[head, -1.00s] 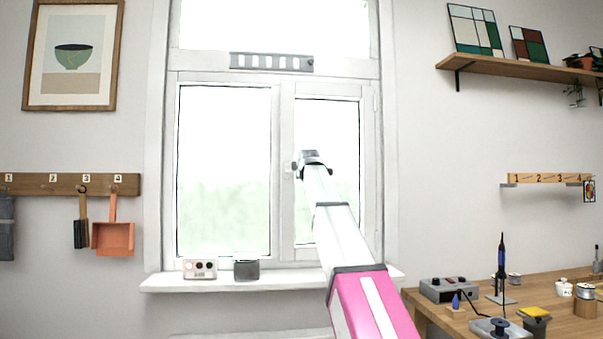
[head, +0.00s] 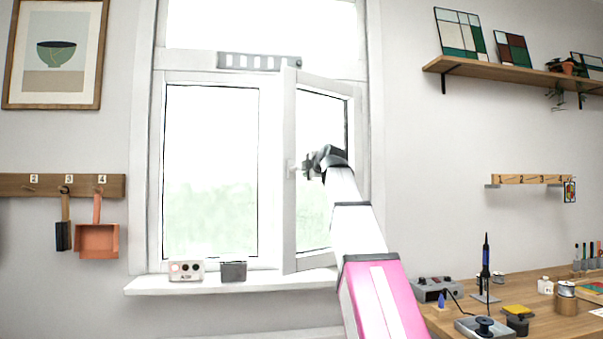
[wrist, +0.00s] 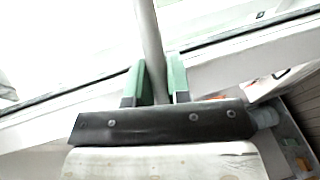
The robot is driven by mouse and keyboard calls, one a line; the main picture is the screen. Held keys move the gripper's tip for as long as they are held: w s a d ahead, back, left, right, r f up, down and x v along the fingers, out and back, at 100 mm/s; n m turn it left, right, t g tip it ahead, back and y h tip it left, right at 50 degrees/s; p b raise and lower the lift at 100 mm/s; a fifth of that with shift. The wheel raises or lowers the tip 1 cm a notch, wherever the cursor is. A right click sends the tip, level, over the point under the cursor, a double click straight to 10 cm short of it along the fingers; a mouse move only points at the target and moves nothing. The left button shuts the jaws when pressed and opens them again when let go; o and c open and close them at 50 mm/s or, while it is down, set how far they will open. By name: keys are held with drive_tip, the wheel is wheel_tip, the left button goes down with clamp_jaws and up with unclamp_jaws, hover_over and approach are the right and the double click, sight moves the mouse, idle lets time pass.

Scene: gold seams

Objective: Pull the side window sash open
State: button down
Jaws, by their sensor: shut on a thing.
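The side window sash (head: 289,190) is the narrow right-hand sash of the white window. It stands ajar, its left edge swung out into the room and its hinge side at the right. Its handle (head: 293,168) is on the left stile, partly hidden by my gripper (head: 309,167). In the wrist view the handle (wrist: 150,45) is a pale bar running between the two green fingertips of my gripper (wrist: 154,82), which is shut on it. The sash frame (wrist: 240,62) crosses behind the fingers.
The sill (head: 145,287) below carries a small box with round dials (head: 187,271) and a dark grey block (head: 233,271), left of the sash. A workbench (head: 550,318) with tools stands at the lower right. The space before the window's left pane is clear.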

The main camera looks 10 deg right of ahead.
drive_tip(key=shift+r, duration=0.1)
drive_tip(key=c, duration=1.1)
unclamp_jaws()
drive_tip(key=v, duration=1.1)
drive_tip(key=shift+a, duration=0.1)
drive_tip(key=shift+w, duration=0.1)
